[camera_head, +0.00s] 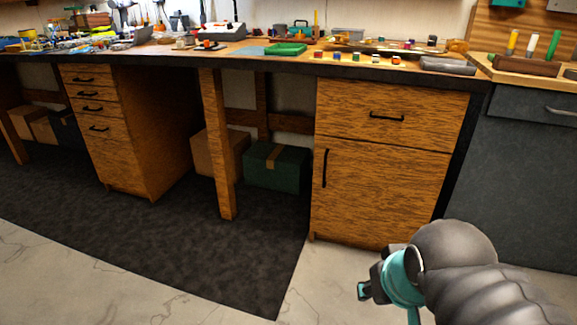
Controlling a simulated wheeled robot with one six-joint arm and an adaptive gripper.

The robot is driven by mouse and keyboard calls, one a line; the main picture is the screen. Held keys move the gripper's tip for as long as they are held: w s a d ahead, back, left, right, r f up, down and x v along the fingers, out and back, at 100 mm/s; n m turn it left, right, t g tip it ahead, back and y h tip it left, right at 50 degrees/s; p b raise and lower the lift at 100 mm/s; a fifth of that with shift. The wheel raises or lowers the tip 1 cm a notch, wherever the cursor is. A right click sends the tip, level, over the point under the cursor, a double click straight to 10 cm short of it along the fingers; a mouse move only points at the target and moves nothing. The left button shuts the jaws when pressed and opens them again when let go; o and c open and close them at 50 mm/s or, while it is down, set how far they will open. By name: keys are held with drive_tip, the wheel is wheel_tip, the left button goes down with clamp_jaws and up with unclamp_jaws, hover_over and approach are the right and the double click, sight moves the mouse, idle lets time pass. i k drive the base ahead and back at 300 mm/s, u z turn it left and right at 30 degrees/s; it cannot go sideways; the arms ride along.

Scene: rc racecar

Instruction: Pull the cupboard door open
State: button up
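The wooden cupboard door (385,195) is on the lower front of the right-hand wooden cabinet under the workbench. It looks closed, flush with the cabinet front. Its black vertical handle (325,168) is on the door's left edge. A drawer (390,110) with a black horizontal handle sits above the door. My gripper (364,290) is at the lower right of the view, in front of and below the door, apart from it. Its fingers are small and partly hidden by my arm, so I cannot tell whether they are open.
A cluttered workbench top (235,60) runs above. A green box (275,167) and a cardboard box (215,150) sit under it, left of the cabinet. A grey cabinet (525,180) stands to the right. A dark mat (180,235) and clear pale floor lie in front.

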sight(377, 193)
drive_tip(key=z, duration=0.05)
drive_tip(key=i, duration=0.95)
drive_tip(key=z, duration=0.55)
